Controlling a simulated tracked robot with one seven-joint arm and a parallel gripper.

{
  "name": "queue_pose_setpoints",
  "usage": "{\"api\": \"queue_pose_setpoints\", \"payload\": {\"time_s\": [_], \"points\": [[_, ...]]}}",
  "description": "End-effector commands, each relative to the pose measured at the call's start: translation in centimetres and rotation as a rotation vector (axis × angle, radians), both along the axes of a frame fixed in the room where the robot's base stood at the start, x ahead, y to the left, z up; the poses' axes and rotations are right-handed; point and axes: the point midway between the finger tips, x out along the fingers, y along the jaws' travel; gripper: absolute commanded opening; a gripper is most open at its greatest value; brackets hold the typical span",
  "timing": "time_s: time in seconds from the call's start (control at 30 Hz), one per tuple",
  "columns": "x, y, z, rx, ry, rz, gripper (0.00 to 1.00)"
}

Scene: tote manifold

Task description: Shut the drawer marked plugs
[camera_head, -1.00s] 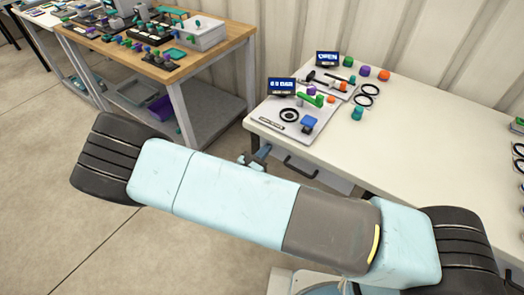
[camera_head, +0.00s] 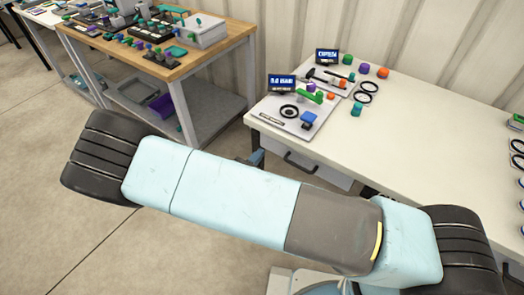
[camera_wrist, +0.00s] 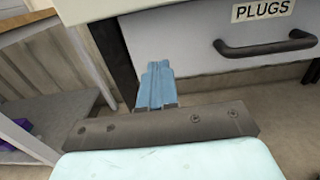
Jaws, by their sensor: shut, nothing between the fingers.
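The drawer marked plugs shows in the wrist view as a pale grey front (camera_wrist: 190,40) with a PLUGS label (camera_wrist: 262,10) and a dark bar handle (camera_wrist: 265,47). In the head view its front (camera_head: 325,174) is under the white table, partly hidden by my arm. How far it stands out is hard to tell. My gripper (camera_wrist: 158,68) is shut and empty, its blue fingers pointing at the lower left part of the drawer front, left of the handle. Contact cannot be told. In the head view the gripper (camera_head: 257,157) is mostly hidden behind my arm.
The white table (camera_head: 420,150) carries two panels with small displays, rings and coloured knobs. A wooden-topped bench (camera_head: 165,70) with a shelf stands to the left. A dark table leg (camera_wrist: 113,60) is just left of my fingers. Open floor (camera_head: 50,170) lies at left.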

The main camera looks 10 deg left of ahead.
Motion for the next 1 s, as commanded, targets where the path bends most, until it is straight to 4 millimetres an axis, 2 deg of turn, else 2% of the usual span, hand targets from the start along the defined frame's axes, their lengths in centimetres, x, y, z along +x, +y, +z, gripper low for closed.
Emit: {"api": "queue_pose_setpoints", "payload": {"time_s": [0.2,0.5,0.87,1.0], "points": [[-4.2,2.0,0.0,0.002,0.002,0.005,0.0],[-7.9,3.5,0.0,0.002,0.001,0.005,0.0],[-8.4,3.7,0.1,0.004,0.002,-0.001,0.0],[-7.6,3.1,1.4,0.046,0.014,-0.056,0.0]]}}
